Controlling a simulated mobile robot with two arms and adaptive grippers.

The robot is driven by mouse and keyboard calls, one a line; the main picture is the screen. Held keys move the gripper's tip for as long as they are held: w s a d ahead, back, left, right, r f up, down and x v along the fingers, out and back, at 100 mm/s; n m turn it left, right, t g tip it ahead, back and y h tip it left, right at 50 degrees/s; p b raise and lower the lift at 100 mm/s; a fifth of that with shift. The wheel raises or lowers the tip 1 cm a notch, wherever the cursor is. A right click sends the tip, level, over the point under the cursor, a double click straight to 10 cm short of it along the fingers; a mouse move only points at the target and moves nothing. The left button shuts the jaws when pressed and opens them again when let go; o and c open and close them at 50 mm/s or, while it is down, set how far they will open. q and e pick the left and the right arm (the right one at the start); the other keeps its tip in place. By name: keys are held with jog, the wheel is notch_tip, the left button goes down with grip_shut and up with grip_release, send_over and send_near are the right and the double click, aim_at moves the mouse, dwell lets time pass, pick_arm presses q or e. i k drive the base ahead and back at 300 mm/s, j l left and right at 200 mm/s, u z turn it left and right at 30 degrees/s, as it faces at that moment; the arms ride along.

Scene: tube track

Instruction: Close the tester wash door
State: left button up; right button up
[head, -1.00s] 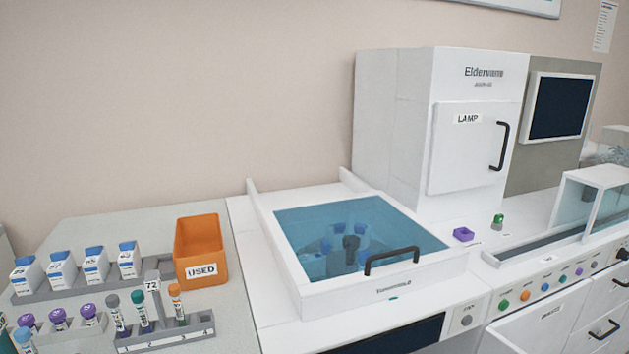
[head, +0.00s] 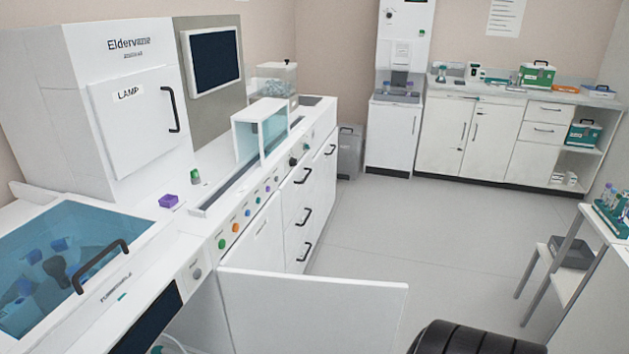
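A white door panel (head: 315,312) stands open at the front of the white tester bench, at the bottom middle of the head view. It swings out from the bench front over the floor, and its lower part is cut off by the picture edge. I see no label or handle on the side facing me, so I cannot confirm that it is the wash door. Beside its left edge is an opening under the bench, partly in view.
The lamp door (head: 138,120) and the blue-windowed lid (head: 70,255) are shut. Drawers with black handles (head: 304,218) line the bench front. Grey floor (head: 400,235) is clear beyond the open panel. A small table (head: 565,260) stands at right.

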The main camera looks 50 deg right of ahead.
aim_at(267, 313)
jog(key=k+j+u, duration=0.2)
jog(key=k, duration=0.4)
jog(key=k+u, duration=0.2)
jog(key=k, duration=0.4)
jog(key=l+u, duration=0.65)
jog(key=u, duration=0.2)
jog(key=l+u, duration=0.4)
jog(key=k+l, duration=0.15)
jog(key=l, duration=0.35)
jog(key=k+l, duration=0.1)
jog(key=l, duration=0.4)
jog(key=k+l, duration=0.15)
jog(key=l, duration=0.35)
jog(key=k+l, duration=0.15)
jog(key=l, duration=0.35)
jog(key=k+l, duration=0.15)
jog(key=l, duration=0.35)
jog(key=k+l, duration=0.1)
jog(key=l, duration=0.35)
jog(key=k+l, duration=0.15)
jog(key=l, duration=0.35)
jog(key=k+l, duration=0.15)
jog(key=l, duration=0.35)
